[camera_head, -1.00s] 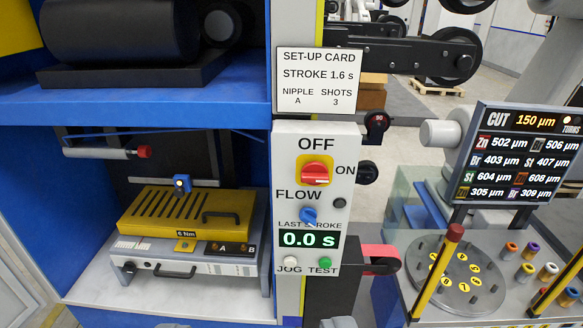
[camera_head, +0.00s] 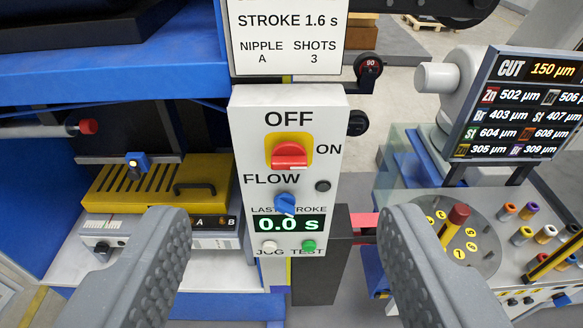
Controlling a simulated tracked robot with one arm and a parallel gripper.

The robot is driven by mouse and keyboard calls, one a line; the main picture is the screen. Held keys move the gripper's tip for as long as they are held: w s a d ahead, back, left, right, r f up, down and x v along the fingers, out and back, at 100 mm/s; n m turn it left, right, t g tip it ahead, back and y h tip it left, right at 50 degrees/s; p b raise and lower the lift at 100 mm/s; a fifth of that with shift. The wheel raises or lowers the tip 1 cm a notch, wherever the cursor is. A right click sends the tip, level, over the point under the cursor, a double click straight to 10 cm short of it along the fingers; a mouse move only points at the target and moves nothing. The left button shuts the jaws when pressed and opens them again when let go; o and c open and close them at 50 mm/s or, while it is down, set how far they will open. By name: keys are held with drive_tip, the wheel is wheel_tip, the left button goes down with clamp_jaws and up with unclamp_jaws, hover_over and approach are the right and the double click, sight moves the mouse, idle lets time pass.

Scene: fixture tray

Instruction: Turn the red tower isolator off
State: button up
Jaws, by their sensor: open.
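The red isolator knob (camera_head: 289,154) sits on a yellow plate on the white tower panel (camera_head: 329,111), with OFF printed above it and ON to its right. Its handle lies roughly horizontal, toward the ON side. My gripper (camera_head: 285,240) is open. Its two grey fingers reach in from the bottom, one on each side of the panel's lower part. They are apart from the knob, which is above and between them in the picture. Nothing is between the fingers in their grip.
Below the knob are a blue flow knob (camera_head: 285,204), a display reading 0.0 s (camera_head: 290,223) and JOG and TEST buttons. A set-up card (camera_head: 285,38) hangs above. A yellow fixture (camera_head: 150,190) stands left. A round tray (camera_head: 470,240) and a CUT screen (camera_head: 520,105) are right.

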drive_tip(key=shift+o, duration=0.9)
drive_tip(key=w+f+t, duration=0.1)
drive_tip(key=w+f, duration=0.6)
drive_tip(key=f, duration=0.3)
drive_tip(key=shift+w+d+b, duration=0.2)
drive_tip(key=shift+w+b, duration=0.05)
drive_tip(key=shift+b, duration=0.1)
drive_tip(key=t, duration=0.2)
approach(288, 167)
drive_tip(key=w, duration=0.7)
drive_tip(key=shift+w+d+r, duration=0.1)
drive_tip(key=shift+w+r, duration=0.1)
drive_tip(key=shift+r, duration=0.05)
drive_tip(key=shift+w+f, duration=0.1)
drive_tip(key=shift+w, duration=0.5)
drive_tip(key=c, duration=1)
